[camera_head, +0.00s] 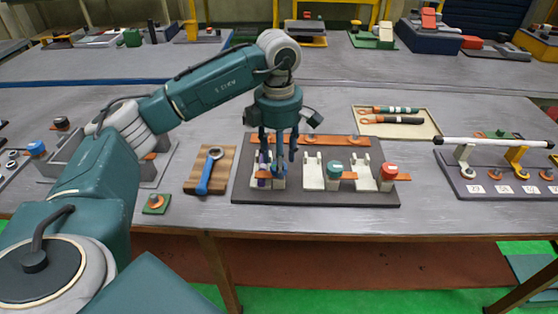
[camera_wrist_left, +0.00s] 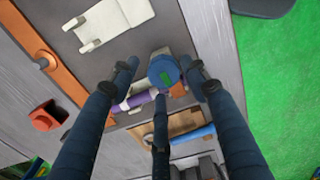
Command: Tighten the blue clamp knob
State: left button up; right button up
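The blue clamp knob (camera_wrist_left: 163,72), with a green mark on top, sits at the left end of a dark grey board (camera_head: 325,197). In the head view the knob (camera_head: 280,170) is partly hidden by my fingers. My left gripper (camera_head: 278,157) points down over it, its three dark fingers spread. In the left wrist view the gripper (camera_wrist_left: 160,75) has its fingers around the knob, with visible gaps at the sides. A purple cylinder (camera_wrist_left: 138,100) lies beside the knob, in a pale clamp. My right gripper is not in view.
A green knob (camera_head: 333,168) and a red knob (camera_head: 388,173) stand further right on the board. A blue-handled wrench (camera_head: 207,175) lies on a wooden block at left. A tray (camera_head: 428,128) with two tools is behind. A rack with a white bar (camera_head: 490,142) stands right.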

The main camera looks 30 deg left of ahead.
pick_arm(q)
jog(key=shift+s+f, duration=0.1)
jog(key=shift+s, duration=0.05)
notch_tip(320, 180, up, 12)
dwell(0.7)
dwell(0.5)
